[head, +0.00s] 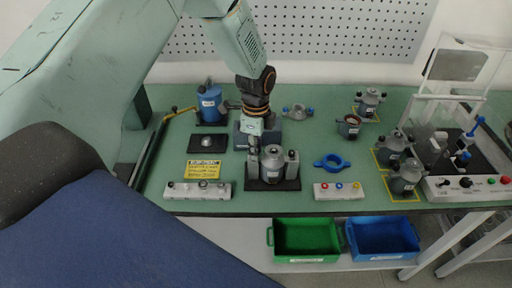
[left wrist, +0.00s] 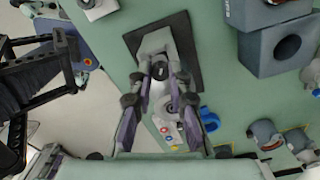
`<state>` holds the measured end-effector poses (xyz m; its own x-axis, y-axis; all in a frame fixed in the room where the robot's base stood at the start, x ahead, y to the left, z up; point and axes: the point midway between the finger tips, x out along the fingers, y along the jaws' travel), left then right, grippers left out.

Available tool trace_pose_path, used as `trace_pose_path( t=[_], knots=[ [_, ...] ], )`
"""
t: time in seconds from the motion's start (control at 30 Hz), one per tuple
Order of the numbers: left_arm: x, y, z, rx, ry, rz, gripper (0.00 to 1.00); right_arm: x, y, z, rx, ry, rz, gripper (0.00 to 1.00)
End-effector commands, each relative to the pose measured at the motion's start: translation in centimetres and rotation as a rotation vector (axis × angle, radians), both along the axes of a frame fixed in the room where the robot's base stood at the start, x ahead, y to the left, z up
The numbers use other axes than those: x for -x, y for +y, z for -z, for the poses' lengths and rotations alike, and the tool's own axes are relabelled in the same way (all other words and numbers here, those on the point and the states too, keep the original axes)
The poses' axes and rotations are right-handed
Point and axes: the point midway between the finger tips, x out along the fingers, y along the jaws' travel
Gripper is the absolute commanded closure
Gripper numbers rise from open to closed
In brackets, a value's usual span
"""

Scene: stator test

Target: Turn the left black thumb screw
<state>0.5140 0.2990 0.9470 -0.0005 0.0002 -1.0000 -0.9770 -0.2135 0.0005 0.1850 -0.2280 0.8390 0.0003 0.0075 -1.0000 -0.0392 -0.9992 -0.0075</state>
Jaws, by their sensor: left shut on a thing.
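A grey round stator (head: 272,168) sits in a clamp fixture on a black base plate (head: 273,185) near the table's front edge. Grey posts stand on both sides of it. My left gripper (head: 254,147) comes down from above onto the left post. It is shut on the left black thumb screw, which is mostly hidden by the fingers in the head view. In the left wrist view the two fingers (left wrist: 161,88) close around a dark piece above the fixture's black base plate (left wrist: 187,40). My right gripper is not in view.
Button strips (head: 197,190) (head: 338,191) flank the fixture. A blue-bodied motor (head: 211,104) stands behind left. Grey motors (head: 404,178) and a test stand (head: 440,120) are at right. Green (head: 305,257) and blue (head: 383,256) bins sit below the front edge.

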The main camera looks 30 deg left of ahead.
Motion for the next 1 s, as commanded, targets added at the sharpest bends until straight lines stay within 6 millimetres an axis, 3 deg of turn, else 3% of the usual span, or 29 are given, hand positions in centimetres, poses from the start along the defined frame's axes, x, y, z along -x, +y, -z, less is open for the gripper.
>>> trace_pose_path(
  t=[0.43,1.0],
  knots=[
    [0.07,0.01,0.06,0.001,0.002,0.279,1.0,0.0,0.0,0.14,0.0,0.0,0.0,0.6],
    [0.02,0.03,0.02,0.0,0.0,0.347,1.0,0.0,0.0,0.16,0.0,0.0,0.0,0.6]
  ],
)
